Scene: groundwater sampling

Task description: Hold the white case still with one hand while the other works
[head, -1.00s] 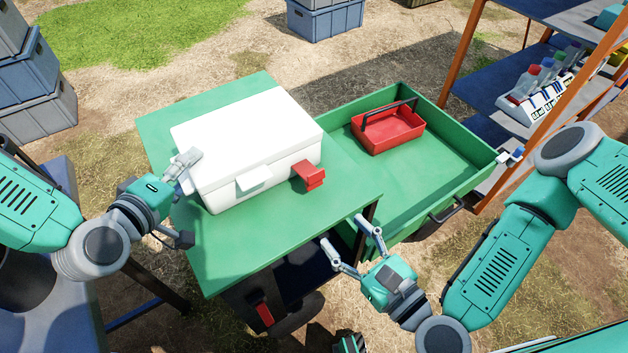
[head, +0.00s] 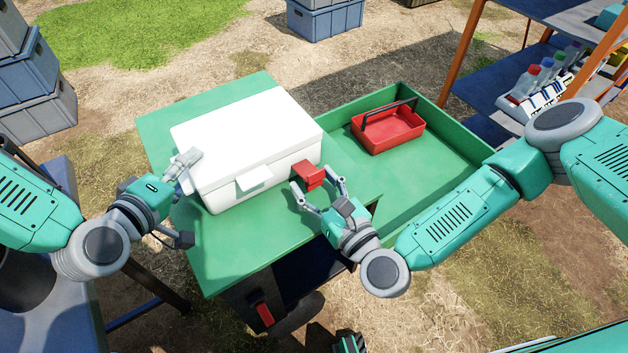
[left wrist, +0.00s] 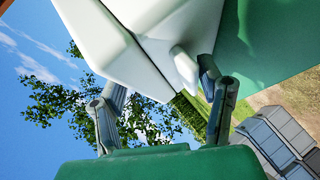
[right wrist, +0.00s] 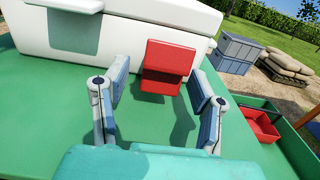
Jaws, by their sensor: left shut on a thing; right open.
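The white case (head: 240,140) stands closed on the green cart top (head: 225,255). A red latch-like block (head: 309,174) sticks out at its front right; in the right wrist view the red block (right wrist: 168,65) is against the case's front. My left gripper (head: 183,172) is shut on the case's left end, and the left wrist view shows its fingers (left wrist: 165,105) at a small white protrusion (left wrist: 184,66). My right gripper (head: 320,190) is open, its fingers spread on either side of the red block, apart from it in the right wrist view (right wrist: 155,95).
A green tray (head: 440,165) on the right of the cart holds a red carrier (head: 388,128) with a dark handle. A shelf (head: 490,85) with bottles stands at the right. Grey crates (head: 40,95) stand at the far left. The front of the cart top is clear.

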